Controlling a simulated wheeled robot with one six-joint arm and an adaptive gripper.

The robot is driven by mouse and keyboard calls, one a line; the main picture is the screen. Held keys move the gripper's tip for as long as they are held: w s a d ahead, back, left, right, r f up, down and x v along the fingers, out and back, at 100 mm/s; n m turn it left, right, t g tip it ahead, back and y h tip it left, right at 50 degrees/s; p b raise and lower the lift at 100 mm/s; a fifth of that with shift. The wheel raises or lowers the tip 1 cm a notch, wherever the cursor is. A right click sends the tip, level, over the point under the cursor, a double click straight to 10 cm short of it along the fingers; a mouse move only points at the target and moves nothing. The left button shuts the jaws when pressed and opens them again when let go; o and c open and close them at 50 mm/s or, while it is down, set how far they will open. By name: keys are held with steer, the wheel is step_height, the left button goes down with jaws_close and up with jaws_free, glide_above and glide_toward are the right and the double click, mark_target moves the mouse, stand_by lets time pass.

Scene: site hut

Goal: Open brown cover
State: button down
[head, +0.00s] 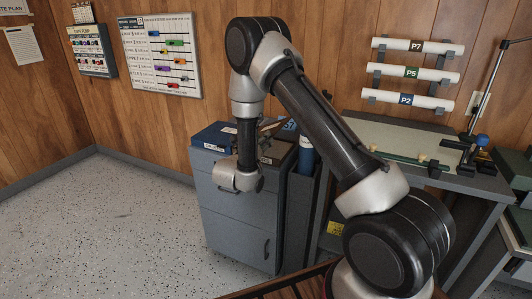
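My arm reaches over a grey cabinet (239,210), and its silver wrist hangs in front of the cabinet top. I cannot clearly make out the gripper fingers; dark parts beside the wrist blend with the items behind. A brownish flat item (276,151) lies on the cabinet top just right of the wrist, partly hidden by my arm. It may be the brown cover, but it is too small and covered to tell, nor whether it is open or shut. A blue labelled item (211,136) lies to its left.
A workbench (400,135) with a blue-knobbed tool (481,141) is at right, below wall-mounted rolls (410,72). A wall board (161,55) hangs at the back left. The speckled floor (100,225) at left is clear.

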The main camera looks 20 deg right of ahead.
steer(key=w+a+r+n, duration=0.9)
steer(key=n, duration=0.1)
steer(key=shift+r, duration=0.2)
steer(key=c, duration=2.1)
jaws_free()
steer(key=shift+w+a, duration=0.15)
steer(key=o, duration=1.1)
steer(key=shift+o, duration=0.2)
steer(key=v, duration=1.2)
